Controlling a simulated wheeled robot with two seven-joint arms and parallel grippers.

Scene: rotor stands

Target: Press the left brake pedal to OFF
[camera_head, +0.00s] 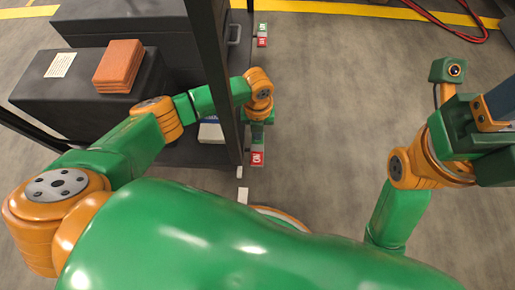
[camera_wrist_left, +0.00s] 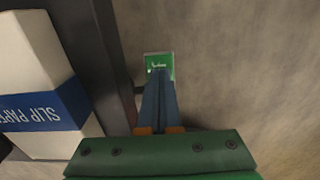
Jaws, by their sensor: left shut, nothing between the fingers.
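The near pedal (camera_head: 257,158) lies on the floor beside the dark post, its red end with white lettering facing me in the head view. Its green end (camera_wrist_left: 158,60) shows in the left wrist view, with small white lettering. My left gripper (camera_wrist_left: 159,73) is shut and empty, its blue-grey fingertips over the lower part of the green end; I cannot tell whether they touch it. In the head view my left wrist hides most of the green end. My right gripper (camera_head: 502,98) is partly in view at the right edge; its opening cannot be made out.
A second green and red pedal (camera_head: 262,35) lies farther off. The dark post (camera_head: 214,75) stands close to the left of my left gripper. A white and blue box (camera_wrist_left: 42,95) is beyond it. Dark cases (camera_head: 95,110) carry orange blocks (camera_head: 118,65).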

